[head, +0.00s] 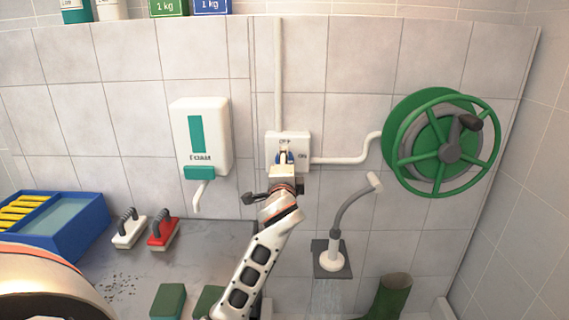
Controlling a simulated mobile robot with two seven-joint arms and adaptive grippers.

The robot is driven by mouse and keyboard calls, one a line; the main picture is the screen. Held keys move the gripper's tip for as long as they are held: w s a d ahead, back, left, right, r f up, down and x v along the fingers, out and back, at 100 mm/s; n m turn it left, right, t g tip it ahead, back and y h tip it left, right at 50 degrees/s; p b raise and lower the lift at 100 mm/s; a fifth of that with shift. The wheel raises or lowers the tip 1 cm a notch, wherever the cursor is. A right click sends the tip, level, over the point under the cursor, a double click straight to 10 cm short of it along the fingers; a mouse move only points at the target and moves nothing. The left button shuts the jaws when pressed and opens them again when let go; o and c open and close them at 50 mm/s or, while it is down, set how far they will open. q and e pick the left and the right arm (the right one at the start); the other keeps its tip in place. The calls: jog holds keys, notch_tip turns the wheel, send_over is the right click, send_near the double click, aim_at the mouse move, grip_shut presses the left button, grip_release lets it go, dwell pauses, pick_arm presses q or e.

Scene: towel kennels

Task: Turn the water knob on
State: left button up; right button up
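The water knob (291,157) is a small blue part on the front of a white wall box (302,140), marked OFF above and ON at the right. One arm reaches up from the bottom centre, and I take it for my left arm. Its gripper (284,162) is right at the knob and covers part of it. I cannot tell whether its fingers are closed on the knob, or which way the knob points. A shower head (333,261) on a grey hose hangs to the right, with faint pale streaks like water below it. My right gripper is not in view.
A foam dispenser (202,128) hangs left of the box, and a green hose reel (416,172) right of it. The counter (217,240) holds red (163,234) and white (129,232) brushes and a blue tray (92,229). A green boot (391,298) stands low right.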

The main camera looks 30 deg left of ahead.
pick_arm(q)
jog(key=shift+a+r+m, duration=0.1)
jog(key=shift+r+m, duration=0.05)
jog(key=shift+m, duration=0.25)
jog(key=o, duration=1)
jog(key=shift+o, duration=0.5)
jog(key=v, duration=1.2)
